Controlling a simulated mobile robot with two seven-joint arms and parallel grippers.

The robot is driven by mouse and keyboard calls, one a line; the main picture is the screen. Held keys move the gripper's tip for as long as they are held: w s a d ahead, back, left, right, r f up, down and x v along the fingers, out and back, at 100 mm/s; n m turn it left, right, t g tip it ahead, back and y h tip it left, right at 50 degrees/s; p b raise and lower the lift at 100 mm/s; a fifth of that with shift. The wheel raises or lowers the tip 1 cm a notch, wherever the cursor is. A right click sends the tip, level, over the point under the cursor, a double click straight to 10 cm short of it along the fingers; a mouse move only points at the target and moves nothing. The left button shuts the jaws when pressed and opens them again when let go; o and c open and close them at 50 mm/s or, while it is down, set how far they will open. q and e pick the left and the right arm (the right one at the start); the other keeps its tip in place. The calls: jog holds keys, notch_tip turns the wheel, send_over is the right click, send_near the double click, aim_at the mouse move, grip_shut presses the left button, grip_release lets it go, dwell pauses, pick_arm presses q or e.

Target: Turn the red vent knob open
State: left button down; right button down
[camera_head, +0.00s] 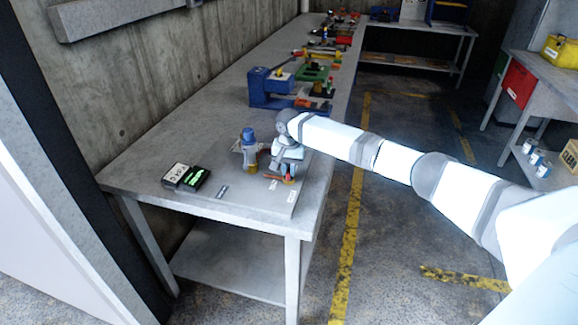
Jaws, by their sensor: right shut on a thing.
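The red vent knob (287,181) sits low on a small fitting near the right edge of the workbench (140,161), on a grey plate (235,197). Only a small red and orange part of it shows. My right gripper (284,174) points down over the knob and is shut on it, hiding most of it. The knob's exact turn angle cannot be made out. My left gripper does not show.
A blue-topped fitting (249,150) stands just left of my right gripper. A black box with a green display (186,177) lies further left. A blue and green machine (290,85) stands behind.

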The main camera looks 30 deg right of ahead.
jog(key=shift+r+n+p, duration=0.25)
jog(key=shift+n+p, duration=0.45)
jog(key=shift+p, duration=0.25)
jog(key=n+p, duration=0.2)
jog(key=shift+n+p, duration=0.4)
jog(key=n+p, duration=0.3)
jog(key=n, duration=0.1)
jog(key=shift+f+n, duration=0.15)
jog(key=shift+n, duration=0.15)
jog(key=n+p, duration=0.1)
jog(key=n, duration=0.5)
jog(key=shift+f+n+p, duration=0.1)
jog(key=shift+n+p, duration=0.2)
jog(key=shift+p, duration=0.05)
jog(key=shift+n, duration=0.8)
jog(key=c, duration=1.1)
grip_release()
jog(key=shift+c, duration=0.2)
